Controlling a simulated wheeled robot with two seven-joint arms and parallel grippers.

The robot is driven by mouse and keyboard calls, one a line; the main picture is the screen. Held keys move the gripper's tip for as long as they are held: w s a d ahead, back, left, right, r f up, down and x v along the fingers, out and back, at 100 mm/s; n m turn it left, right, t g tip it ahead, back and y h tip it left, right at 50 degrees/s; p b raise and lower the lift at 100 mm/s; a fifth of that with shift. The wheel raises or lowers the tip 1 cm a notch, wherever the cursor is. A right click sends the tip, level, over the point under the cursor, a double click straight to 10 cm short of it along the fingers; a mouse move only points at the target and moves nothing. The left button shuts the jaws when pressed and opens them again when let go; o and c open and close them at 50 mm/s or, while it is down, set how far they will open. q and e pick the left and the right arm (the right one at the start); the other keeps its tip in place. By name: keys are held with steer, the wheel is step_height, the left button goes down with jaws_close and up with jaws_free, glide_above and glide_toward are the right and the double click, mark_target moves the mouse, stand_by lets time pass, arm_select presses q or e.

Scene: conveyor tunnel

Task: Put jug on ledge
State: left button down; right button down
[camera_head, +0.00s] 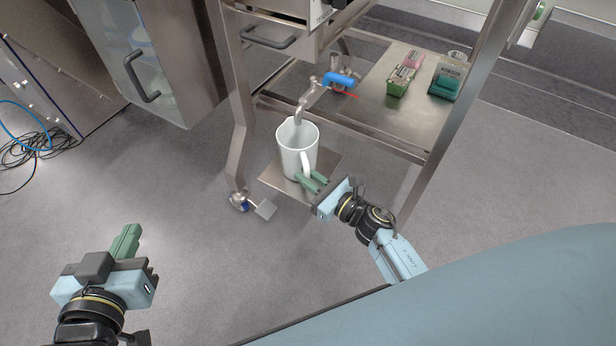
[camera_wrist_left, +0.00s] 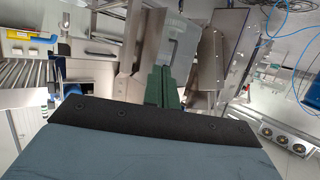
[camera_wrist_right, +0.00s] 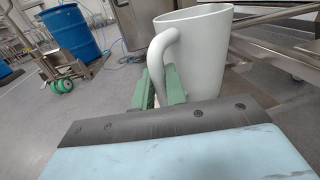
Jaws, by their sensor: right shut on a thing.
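The white jug (camera_head: 297,150) is upright below the metal tap (camera_head: 308,97), its handle toward my right gripper (camera_head: 313,184). The right gripper's green fingers are shut on the jug's handle, which also shows in the right wrist view (camera_wrist_right: 195,55). The small metal ledge (camera_head: 329,163) is directly under the jug in the head view. I cannot tell whether the jug's base touches it. My left gripper (camera_head: 125,242) is at the lower left, far from the jug, with its green fingers together and nothing visible between them.
The ledge belongs to a metal frame with legs and a caster (camera_head: 239,201). A blue tap lever (camera_head: 340,79) is above the jug. A shelf (camera_head: 385,112) at right holds small boxes (camera_head: 400,80). A steel cabinet (camera_head: 150,60) stands at left. The floor between the arms is clear.

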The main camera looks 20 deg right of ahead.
arm_select(q)
steer(key=shift+w+d+r+t, duration=0.15)
steer(key=shift+r+t, duration=0.15)
steer(key=shift+r, duration=0.15)
arm_select(e)
steer(key=shift+f, duration=0.1)
arm_select(q)
steer(key=shift+w+r, duration=0.1)
steer(key=shift+r, duration=0.15)
arm_select(e)
steer(key=c, duration=1.4)
jaws_free()
steer(key=shift+c, duration=0.2)
